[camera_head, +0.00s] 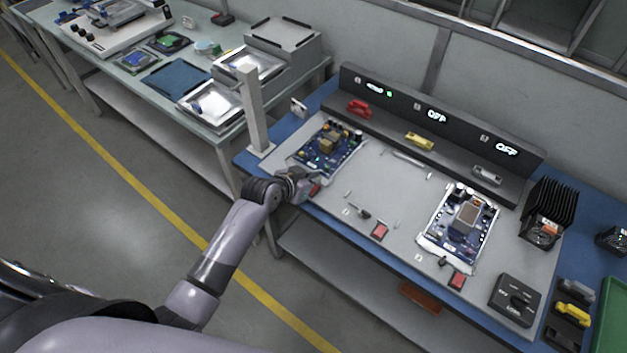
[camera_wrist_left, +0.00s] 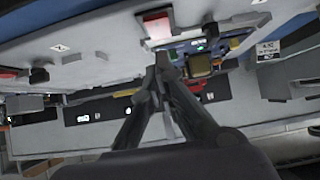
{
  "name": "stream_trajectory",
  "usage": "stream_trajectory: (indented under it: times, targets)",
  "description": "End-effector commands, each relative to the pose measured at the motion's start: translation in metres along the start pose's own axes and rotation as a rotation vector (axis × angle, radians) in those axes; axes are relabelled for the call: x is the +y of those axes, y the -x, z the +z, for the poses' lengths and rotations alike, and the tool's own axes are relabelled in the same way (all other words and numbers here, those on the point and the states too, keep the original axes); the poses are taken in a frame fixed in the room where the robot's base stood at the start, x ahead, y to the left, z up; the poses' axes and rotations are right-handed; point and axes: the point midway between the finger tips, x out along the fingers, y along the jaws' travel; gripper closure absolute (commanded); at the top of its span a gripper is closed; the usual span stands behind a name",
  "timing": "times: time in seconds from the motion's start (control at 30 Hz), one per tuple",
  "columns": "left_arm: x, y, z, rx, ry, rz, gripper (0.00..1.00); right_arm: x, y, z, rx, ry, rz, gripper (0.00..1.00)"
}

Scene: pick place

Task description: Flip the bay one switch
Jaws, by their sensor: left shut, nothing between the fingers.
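The bay one switch (camera_head: 315,188) is a red rocker at the front edge of the grey bench panel, below the left circuit board (camera_head: 328,148). My left gripper (camera_head: 304,188) is beside it and partly covers it. In the left wrist view the gripper (camera_wrist_left: 162,62) is shut and empty, its tips just below a red rocker (camera_wrist_left: 157,27); I cannot tell whether they touch. The bay one display (camera_head: 376,90) shows small lit marks with green, too small to read. My right gripper is not in view.
Two more red rockers, the middle one (camera_head: 380,231) and the right one (camera_head: 457,281), sit along the panel's front. The bay two display (camera_head: 437,116) and bay three display (camera_head: 507,149) read OFF. A grey post (camera_head: 254,110) stands left of the board. The panel's middle is mostly clear.

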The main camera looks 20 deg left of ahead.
Motion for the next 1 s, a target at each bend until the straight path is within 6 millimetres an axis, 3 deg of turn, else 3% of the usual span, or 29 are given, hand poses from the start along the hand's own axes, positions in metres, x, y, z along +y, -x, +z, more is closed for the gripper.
stream_trajectory:
  times: [0.67, 1.0]
  targets:
    - [-0.001, -0.017, 0.013, -0.001, -0.004, 0.0, 1.0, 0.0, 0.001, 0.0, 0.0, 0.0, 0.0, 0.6]
    - [0.0, -0.016, 0.014, -0.004, 0.0, 0.0, 1.0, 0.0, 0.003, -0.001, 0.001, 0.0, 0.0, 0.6]
